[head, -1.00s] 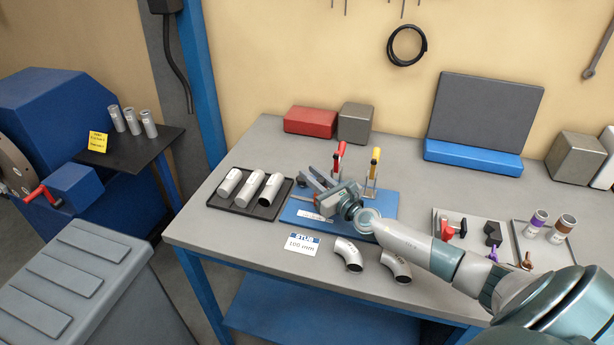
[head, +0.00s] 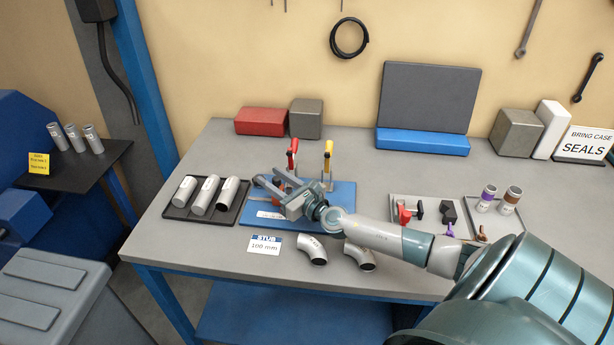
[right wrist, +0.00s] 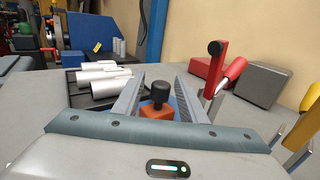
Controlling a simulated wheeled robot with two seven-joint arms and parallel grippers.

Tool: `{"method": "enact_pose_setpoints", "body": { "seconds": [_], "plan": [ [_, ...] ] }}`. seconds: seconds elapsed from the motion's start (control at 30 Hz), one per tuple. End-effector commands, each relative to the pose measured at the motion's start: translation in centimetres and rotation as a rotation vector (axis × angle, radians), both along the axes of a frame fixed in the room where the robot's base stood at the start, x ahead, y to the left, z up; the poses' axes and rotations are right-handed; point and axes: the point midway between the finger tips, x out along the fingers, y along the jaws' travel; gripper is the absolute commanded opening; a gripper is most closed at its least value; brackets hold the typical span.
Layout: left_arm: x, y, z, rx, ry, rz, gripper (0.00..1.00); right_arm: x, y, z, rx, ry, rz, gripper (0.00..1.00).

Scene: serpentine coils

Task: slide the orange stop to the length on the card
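The orange stop (right wrist: 157,111) with its black knob (right wrist: 158,92) shows in the right wrist view between the fingers of my right gripper (right wrist: 158,95). The fingers are spread, with a gap visible on each side of the stop. A pale scale strip (head: 270,215) lies along the fixture's front. The card (head: 265,246) in front reads "STUB 100 mm". My left gripper is not in view.
A red-handled clamp (head: 293,150) and a yellow-handled clamp (head: 327,155) stand at the back of the fixture. A black tray (head: 172,212) with metal tubes is at its left. Two pipe elbows (head: 313,248) lie in front. Bench space behind the tray is clear.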

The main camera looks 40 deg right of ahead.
Motion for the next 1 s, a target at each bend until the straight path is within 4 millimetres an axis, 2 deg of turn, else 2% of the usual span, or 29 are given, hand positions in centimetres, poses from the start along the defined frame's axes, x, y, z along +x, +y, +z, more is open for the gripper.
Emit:
{"method": "enact_pose_setpoints", "body": {
  "seconds": [0.5,1.0],
  "plan": [
    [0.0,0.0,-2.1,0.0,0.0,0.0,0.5,-7.7,-0.6,-0.4,-0.001,0.003,0.001,0.38],
    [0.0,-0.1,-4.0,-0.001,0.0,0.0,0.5,-13.3,-1.1,-0.2,0.001,0.002,0.0,0.38]
  ]
}}
